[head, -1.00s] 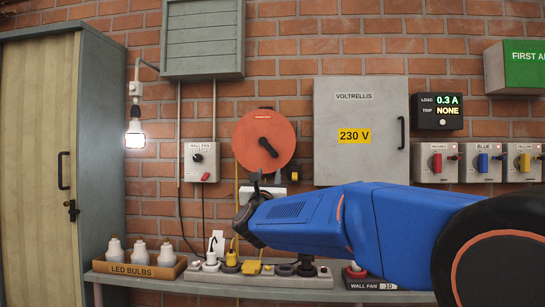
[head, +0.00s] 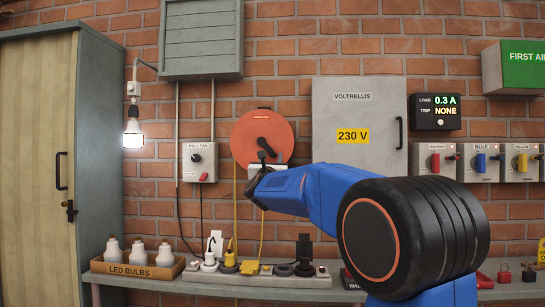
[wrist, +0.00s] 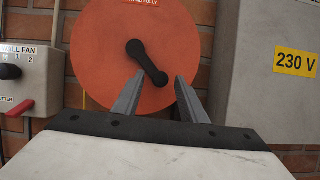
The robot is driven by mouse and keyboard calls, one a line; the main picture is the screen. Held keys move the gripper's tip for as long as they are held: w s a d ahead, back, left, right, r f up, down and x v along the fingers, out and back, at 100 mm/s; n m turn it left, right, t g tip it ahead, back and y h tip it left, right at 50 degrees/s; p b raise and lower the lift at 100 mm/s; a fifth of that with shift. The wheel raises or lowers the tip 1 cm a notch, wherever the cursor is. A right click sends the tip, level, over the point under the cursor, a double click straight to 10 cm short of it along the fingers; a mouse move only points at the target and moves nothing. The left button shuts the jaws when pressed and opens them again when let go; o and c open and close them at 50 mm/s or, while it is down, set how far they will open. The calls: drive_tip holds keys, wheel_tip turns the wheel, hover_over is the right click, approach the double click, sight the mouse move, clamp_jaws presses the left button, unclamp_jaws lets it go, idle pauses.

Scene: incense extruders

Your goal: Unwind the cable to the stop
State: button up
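The cable reel is an orange-red disc (head: 247,138) on the brick wall, with a black crank handle (head: 262,143) at its centre slanting down to the right. A yellow cable (head: 236,212) hangs below it. In the wrist view the disc (wrist: 110,45) fills the upper middle, and the crank (wrist: 147,62) ends between my fingertips. My gripper (wrist: 158,80) is open, its two grey fingers apart on either side of the crank's lower end. I cannot tell whether they touch it. In the head view my gripper (head: 262,160) covers the disc's lower right.
A power strip (head: 310,282) with plugs lies on the shelf below. The Wall Fan switch box (head: 199,162) is left of the reel, and the grey Voltrellis cabinet (head: 330,110) is close on its right. A box of LED bulbs (head: 130,270) stands at left.

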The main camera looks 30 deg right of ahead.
sight(267, 148)
drive_tip(key=shift+x, duration=1.2)
drive_tip(key=shift+c, duration=0.4)
clamp_jaws()
drive_tip(key=shift+r, duration=0.1)
